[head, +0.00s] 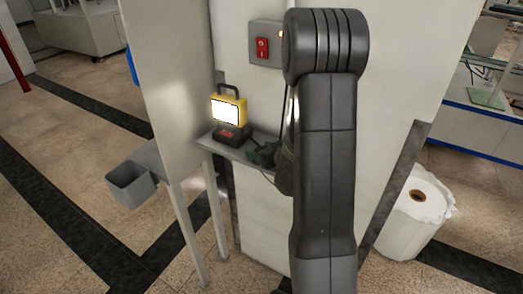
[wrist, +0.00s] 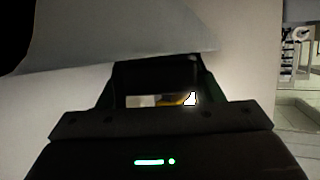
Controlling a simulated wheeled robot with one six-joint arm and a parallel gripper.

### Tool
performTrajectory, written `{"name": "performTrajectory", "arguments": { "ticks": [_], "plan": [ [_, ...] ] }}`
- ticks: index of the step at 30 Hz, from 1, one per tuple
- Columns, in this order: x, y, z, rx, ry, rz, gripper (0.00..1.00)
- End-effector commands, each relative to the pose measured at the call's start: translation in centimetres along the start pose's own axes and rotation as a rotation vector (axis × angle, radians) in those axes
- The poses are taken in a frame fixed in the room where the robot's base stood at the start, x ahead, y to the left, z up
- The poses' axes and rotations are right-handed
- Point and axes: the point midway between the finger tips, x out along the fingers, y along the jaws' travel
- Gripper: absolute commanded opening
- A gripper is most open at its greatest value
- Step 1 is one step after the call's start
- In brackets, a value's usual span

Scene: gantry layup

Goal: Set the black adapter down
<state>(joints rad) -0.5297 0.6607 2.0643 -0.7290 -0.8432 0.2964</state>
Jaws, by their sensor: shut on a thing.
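My gripper (head: 262,154) is at the right end of a small grey shelf (head: 238,154), partly hidden behind my own arm in the head view. In the wrist view my gripper (wrist: 155,88) is shut on a dark block, the black adapter (wrist: 155,76), which spans the space between the fingers. In the head view the adapter is hard to tell from the dark gripper. I cannot tell whether it touches the shelf.
A lit yellow work lamp (head: 229,109) stands on the shelf's left part, with a black box with red marking (head: 232,136) by its base. A red switch box (head: 263,48) is on the panel above. A grey bin (head: 131,186) is lower left; a white roll (head: 408,222) stands right.

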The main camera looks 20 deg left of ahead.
Motion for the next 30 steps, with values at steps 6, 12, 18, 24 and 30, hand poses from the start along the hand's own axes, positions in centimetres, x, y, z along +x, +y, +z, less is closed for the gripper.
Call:
{"name": "performTrajectory", "arguments": {
  "ticks": [6, 12, 18, 24, 30],
  "plan": [
    [0.3, 0.0, 0.7, 0.000, 0.000, 0.000, 0.27],
    [0.2, 0.0, 0.5, 0.000, 0.000, 0.000, 0.81],
    [0.2, 0.0, 0.4, 0.000, 0.000, 0.000, 0.81],
    [-0.6, 0.1, -0.1, 0.000, 0.001, 0.002, 0.81],
    [-4.5, 0.2, -0.1, 0.000, 0.003, 0.005, 0.81]
  ]
}}
